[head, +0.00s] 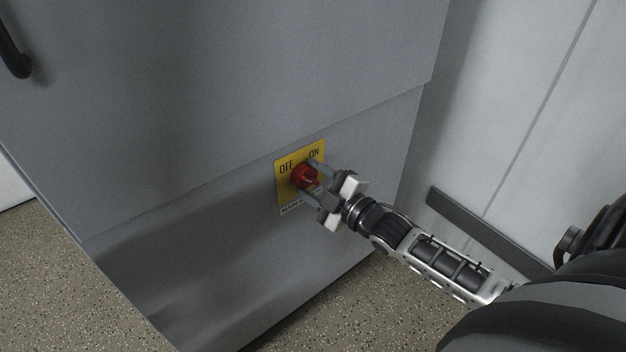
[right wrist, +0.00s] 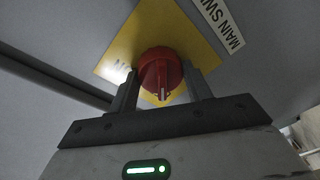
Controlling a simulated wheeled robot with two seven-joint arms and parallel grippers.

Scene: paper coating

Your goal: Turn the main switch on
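The main switch is a red rotary knob (head: 304,176) on a yellow plate (head: 285,162) marked OFF and ON, low on the grey cabinet front. My right gripper (head: 307,177) is at the knob, with one finger on either side of it. In the right wrist view the knob (right wrist: 161,72) sits between the two fingers (right wrist: 160,90), and its white pointer line faces the gripper body. I cannot tell whether the fingers press on the knob. The left gripper is in neither view.
The grey cabinet (head: 200,130) has a dark handle (head: 12,50) at the upper left. A pale wall (head: 520,110) with a dark baseboard (head: 485,232) stands at the right. The speckled floor (head: 60,285) is clear. A white label (right wrist: 220,22) reads MAIN SWI, its end cut off.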

